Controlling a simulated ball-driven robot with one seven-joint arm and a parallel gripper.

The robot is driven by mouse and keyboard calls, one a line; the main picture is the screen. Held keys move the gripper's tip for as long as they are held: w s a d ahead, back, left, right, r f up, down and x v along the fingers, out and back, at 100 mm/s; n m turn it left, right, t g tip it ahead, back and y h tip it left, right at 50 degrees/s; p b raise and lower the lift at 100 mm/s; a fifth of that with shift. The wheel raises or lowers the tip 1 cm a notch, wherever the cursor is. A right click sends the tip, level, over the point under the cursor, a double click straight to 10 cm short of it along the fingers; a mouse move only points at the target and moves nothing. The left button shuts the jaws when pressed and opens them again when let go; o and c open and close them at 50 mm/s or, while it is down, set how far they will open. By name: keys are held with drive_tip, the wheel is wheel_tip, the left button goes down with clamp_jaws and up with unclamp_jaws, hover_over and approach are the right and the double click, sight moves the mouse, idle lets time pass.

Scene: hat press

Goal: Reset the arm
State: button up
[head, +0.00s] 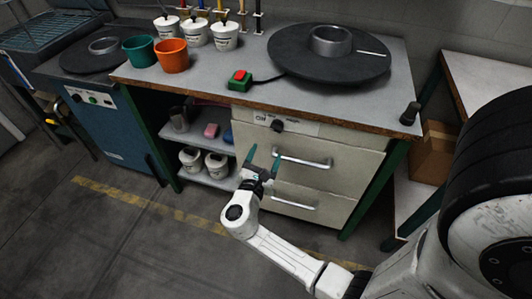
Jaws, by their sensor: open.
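My gripper (264,163) is in the head view, in front of the bench's cream drawer unit (350,163). Its two dark green fingers point up and stand apart, with nothing between them. It sits just left of the upper drawer handle (303,161), and I cannot tell whether it touches the drawer front. My white arm reaches from the lower right, low in front of the bench, with its elbow bent near the drawers.
The grey workbench (215,80) carries a black turntable (330,64), a red button on a green box (240,79), an orange cup (172,55), a green cup (140,50) and several white pots. A blue machine (112,125) stands left. The floor (120,245) at lower left is clear.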

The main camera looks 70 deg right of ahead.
drive_tip(key=shift+s, duration=0.1)
idle(0.4)
drive_tip(key=s+a+f+m+g+y, duration=0.1)
drive_tip(key=s+a+m+g+y, duration=0.1)
drive_tip(key=s+m+y, duration=0.35)
drive_tip(key=s+a+m+y+p, duration=0.1)
drive_tip(key=s+a+m+y, duration=0.1)
drive_tip(key=a+m+y, duration=0.3)
drive_tip(key=s+a+f+m+t+y+p, duration=0.1)
drive_tip(key=s+a+m+y, duration=0.2)
drive_tip(key=a, duration=1.1)
drive_tip(key=m+y, duration=0.3)
drive_tip(key=y, duration=0.1)
drive_tip(key=shift+s+a+f, duration=0.15)
drive_tip(key=shift+s+a, duration=0.05)
